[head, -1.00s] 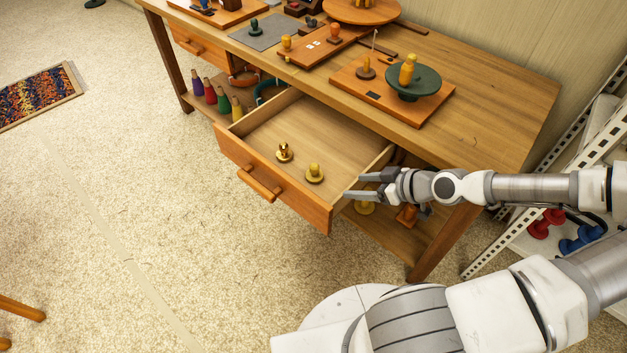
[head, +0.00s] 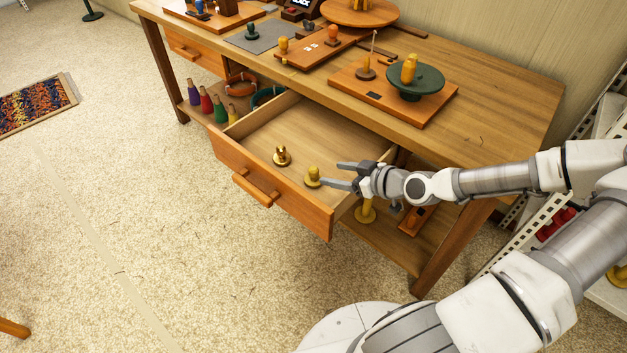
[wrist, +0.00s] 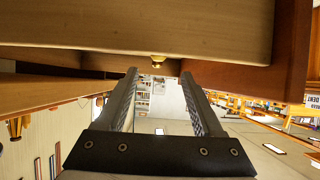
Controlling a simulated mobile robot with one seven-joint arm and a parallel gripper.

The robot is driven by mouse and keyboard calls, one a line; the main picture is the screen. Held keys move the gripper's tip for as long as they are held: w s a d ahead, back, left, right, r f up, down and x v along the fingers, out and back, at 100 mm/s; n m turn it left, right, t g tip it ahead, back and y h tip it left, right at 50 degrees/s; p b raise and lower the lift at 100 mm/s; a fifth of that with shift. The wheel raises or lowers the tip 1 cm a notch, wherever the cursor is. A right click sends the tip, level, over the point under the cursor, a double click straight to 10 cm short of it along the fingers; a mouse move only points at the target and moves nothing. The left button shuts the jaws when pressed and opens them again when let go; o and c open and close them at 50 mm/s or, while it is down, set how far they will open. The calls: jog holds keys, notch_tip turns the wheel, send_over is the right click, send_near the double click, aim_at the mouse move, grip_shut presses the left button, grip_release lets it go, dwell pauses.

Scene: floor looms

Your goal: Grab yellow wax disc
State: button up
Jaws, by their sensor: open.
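A small yellow disc with a knob (head: 313,177) sits in the open drawer (head: 290,195), near its front right. It looks like the yellow wax disc. A shinier gold knobbed piece (head: 282,157) stands to its left. My gripper (head: 331,174) is open and empty, with its fingers over the drawer's right part, pointing left and close to the yellow disc. In the wrist view my gripper (wrist: 159,76) has its fingers spread. A small yellow-gold piece (wrist: 158,62) shows beyond and between the tips; I cannot tell which of the two it is.
The drawer hangs out of a wooden workbench (head: 480,120) and its walls border the fingers. On the bench top a green dish (head: 415,82) holds yellow pieces. Coloured cones (head: 206,102) stand on the lower shelf. A white rack (head: 590,130) is at the right.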

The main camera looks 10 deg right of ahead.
aim_at(317, 171)
jog(key=b+x, duration=0.1)
jog(key=x, duration=0.3)
jog(key=shift+w, duration=0.1)
jog(key=b+x, duration=0.2)
jog(key=x, duration=0.2)
jog(key=shift+w+f, duration=0.1)
jog(key=shift+f, duration=0.15)
jog(key=shift+w+a+f+b, duration=0.1)
jog(key=shift+w+a+b, duration=0.15)
jog(key=shift+w+b, duration=0.1)
grip_shut()
